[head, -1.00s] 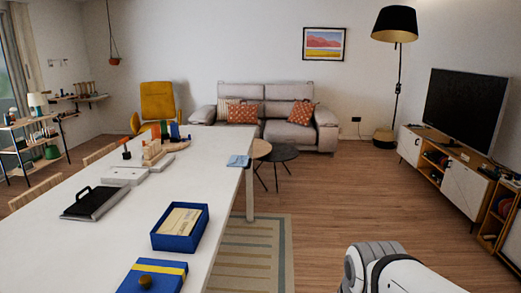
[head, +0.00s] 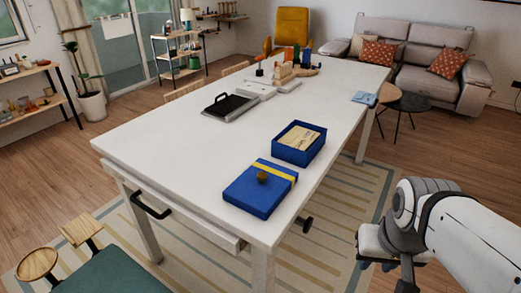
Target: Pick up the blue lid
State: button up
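The blue lid (head: 245,198) lies flat near the front right corner of the white table (head: 160,165). It has a yellow stripe and a round brown knob (head: 262,177) on top. The open blue box (head: 290,153) stands just behind it, with a cream-coloured item (head: 300,138) inside. My gripper (head: 385,262) is at the lower right, off the table's right side and apart from the lid. Its fingers are small and dark in the picture, so their opening is unclear.
A black-handled tray (head: 230,106) and white boxes (head: 256,91) stand farther back. Wooden toys and a blue cloth (head: 364,97) are at the far end. A drawer with a black handle (head: 150,205) is in the table front. A green-seated chair (head: 110,279) stands at lower left.

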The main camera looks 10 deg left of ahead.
aim_at(258, 191)
jog(key=u, duration=0.6)
jog(key=k, duration=0.9)
jog(key=u, duration=0.1)
jog(key=i, duration=1)
jog(key=u, duration=0.05)
